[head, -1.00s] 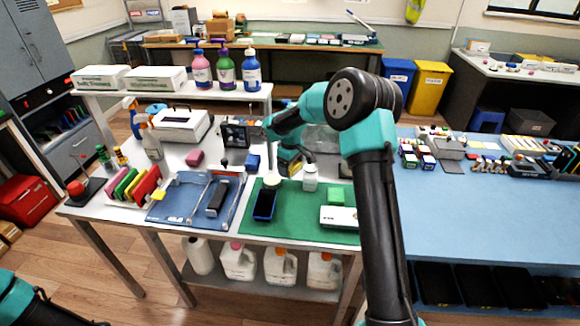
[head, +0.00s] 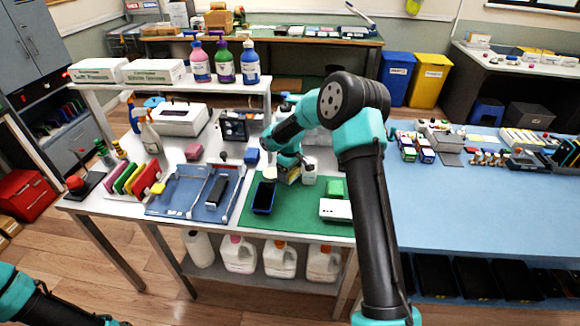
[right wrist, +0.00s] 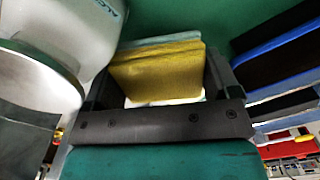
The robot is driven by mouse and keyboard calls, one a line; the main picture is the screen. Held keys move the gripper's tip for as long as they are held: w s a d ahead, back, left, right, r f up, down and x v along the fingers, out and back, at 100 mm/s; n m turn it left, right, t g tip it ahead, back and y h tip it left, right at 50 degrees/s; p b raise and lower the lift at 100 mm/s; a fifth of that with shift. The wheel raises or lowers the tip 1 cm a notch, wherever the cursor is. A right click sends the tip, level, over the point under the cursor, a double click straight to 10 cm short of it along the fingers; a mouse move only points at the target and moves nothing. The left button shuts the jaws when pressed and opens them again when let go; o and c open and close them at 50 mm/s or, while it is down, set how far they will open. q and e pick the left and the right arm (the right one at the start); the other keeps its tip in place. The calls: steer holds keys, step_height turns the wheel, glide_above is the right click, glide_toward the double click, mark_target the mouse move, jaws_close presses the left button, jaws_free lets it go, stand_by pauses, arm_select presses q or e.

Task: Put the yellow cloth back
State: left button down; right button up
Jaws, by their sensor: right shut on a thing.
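The yellow cloth (right wrist: 158,76) is held between the fingers of my right gripper (right wrist: 158,92) in the right wrist view, with a pale teal layer along its far edge. In the head view my right gripper (head: 288,172) is low over the back of the green mat (head: 290,220), between the dark phone and the white bottle. The cloth is mostly hidden there by the gripper. I cannot tell whether it touches the mat. Only part of my left arm shows at the bottom left, without its gripper.
The phone (head: 264,197) lies left of the gripper and the white bottle (head: 310,171) stands close on its right. A green block (head: 335,188) and a white box (head: 335,209) are at the mat's right. The blue tray (head: 170,207) lies left. The mat's front is clear.

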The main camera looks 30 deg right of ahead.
steer(key=shift+f, duration=1.2)
steer(key=o, duration=0.7)
steer(key=shift+r, duration=0.1)
step_height(320, 180, up, 17)
steer(key=shift+r, duration=0.15)
